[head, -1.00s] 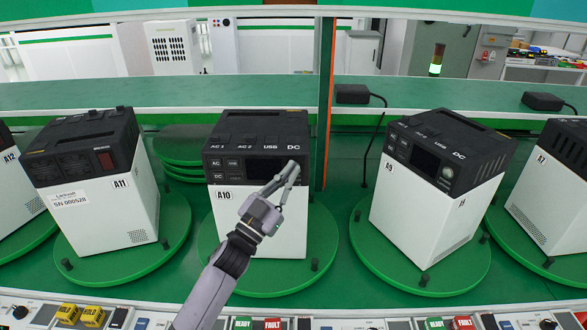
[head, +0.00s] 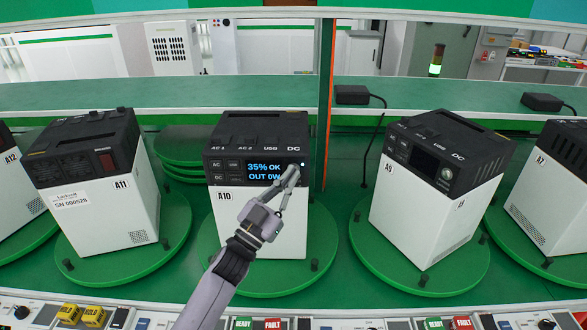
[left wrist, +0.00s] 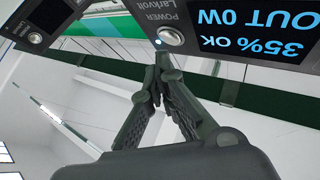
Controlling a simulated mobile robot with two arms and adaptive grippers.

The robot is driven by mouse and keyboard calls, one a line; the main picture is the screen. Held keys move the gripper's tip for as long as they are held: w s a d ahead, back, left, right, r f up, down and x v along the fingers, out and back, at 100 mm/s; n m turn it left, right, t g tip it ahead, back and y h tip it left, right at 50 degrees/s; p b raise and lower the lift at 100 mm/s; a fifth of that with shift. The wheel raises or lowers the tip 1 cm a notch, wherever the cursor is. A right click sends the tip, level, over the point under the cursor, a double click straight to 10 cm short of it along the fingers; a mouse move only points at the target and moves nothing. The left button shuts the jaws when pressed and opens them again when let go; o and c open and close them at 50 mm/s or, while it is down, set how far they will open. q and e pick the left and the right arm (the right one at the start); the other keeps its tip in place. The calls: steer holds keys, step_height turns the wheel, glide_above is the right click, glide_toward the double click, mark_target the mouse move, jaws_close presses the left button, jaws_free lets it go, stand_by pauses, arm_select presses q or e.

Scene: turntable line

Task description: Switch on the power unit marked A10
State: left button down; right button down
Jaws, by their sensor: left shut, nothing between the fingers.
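The power unit marked A10 (head: 228,225) stands upright on a green turntable in the middle of the head view, its front panel facing me. Its display (head: 264,172) is lit and reads "35% OK" and "OUT 0W". In the left wrist view the same lit display (left wrist: 255,30) appears upside down, beside a round power button (left wrist: 171,37) with a small light next to it. My left gripper (head: 294,170) is shut and empty, its fingertips at the right end of the panel, close to the button. I cannot tell whether they touch it. My right gripper is in neither view.
Unit A11 (head: 130,215) stands on its own turntable to the left, and unit A9 (head: 405,215) to the right. An orange-edged post (head: 326,110) rises behind A10. A control ledge with READY and FAULT buttons (head: 272,323) runs along the front.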

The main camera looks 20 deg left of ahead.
arm_select(q)
steer(key=s+p, duration=0.1)
steer(key=s, duration=0.1)
steer(key=s+d, duration=0.1)
steer(key=s, duration=0.1)
steer(key=shift+s+d+p, duration=0.2)
steer(key=shift+s+p, duration=0.15)
steer(key=shift+f, duration=0.15)
stand_by(0.5)
